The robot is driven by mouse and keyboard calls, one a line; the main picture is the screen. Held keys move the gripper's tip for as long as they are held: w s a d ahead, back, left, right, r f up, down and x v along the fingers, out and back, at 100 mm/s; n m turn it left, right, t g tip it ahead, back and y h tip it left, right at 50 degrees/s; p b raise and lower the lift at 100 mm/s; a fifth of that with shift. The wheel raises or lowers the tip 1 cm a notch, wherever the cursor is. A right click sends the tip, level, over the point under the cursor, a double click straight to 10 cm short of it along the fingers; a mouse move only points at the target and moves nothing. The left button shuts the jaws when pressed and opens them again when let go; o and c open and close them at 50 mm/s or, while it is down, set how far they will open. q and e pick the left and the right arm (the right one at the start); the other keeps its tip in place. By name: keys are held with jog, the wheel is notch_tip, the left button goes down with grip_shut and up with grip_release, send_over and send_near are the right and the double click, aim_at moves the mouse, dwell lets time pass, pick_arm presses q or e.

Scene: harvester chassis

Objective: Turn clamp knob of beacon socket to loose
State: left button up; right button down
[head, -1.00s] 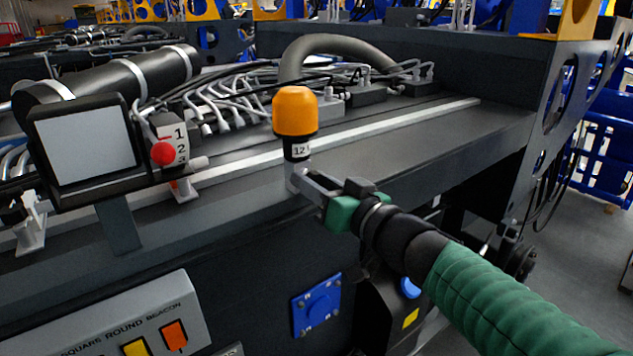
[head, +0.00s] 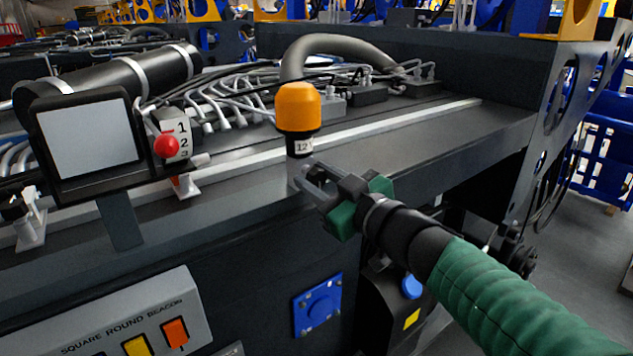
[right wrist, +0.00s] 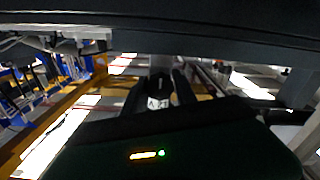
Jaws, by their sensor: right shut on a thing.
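The orange beacon (head: 297,108) stands upright in its dark socket with a 12 V label (head: 303,146), at the front edge of the chassis in the head view. My right gripper (head: 306,178) reaches in from the right, with its fingertips at the grey foot of the socket. It is shut on the clamp knob, which is mostly hidden between the fingers. In the right wrist view the label (right wrist: 158,102) shows upside down between the two dark fingers. My left gripper is not in view.
A framed grey screen (head: 88,140) and a red-knobbed 1-2-3 selector (head: 167,146) stand to the left. A thick grey hose (head: 335,45) and several cables lie behind the beacon. A panel with coloured tiles (head: 130,325) is below at the front left.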

jog(key=n, duration=0.1)
jog(key=n+b, duration=0.1)
jog(key=n, duration=0.2)
jog(key=shift+f+n, duration=0.25)
jog(key=shift+n, duration=0.15)
jog(key=n+b, duration=0.2)
jog(key=n, duration=0.2)
jog(key=n+b, duration=0.2)
jog(key=n, duration=0.3)
jog(key=shift+f, duration=0.1)
jog(key=shift+n+b, duration=0.75)
jog(key=shift+n, duration=1.15)
jog(key=c, duration=1.4)
grip_release()
jog(key=o, duration=0.4)
jog(key=shift+d, duration=0.1)
jog(key=shift+r, duration=0.25)
jog(key=shift+r, duration=0.1)
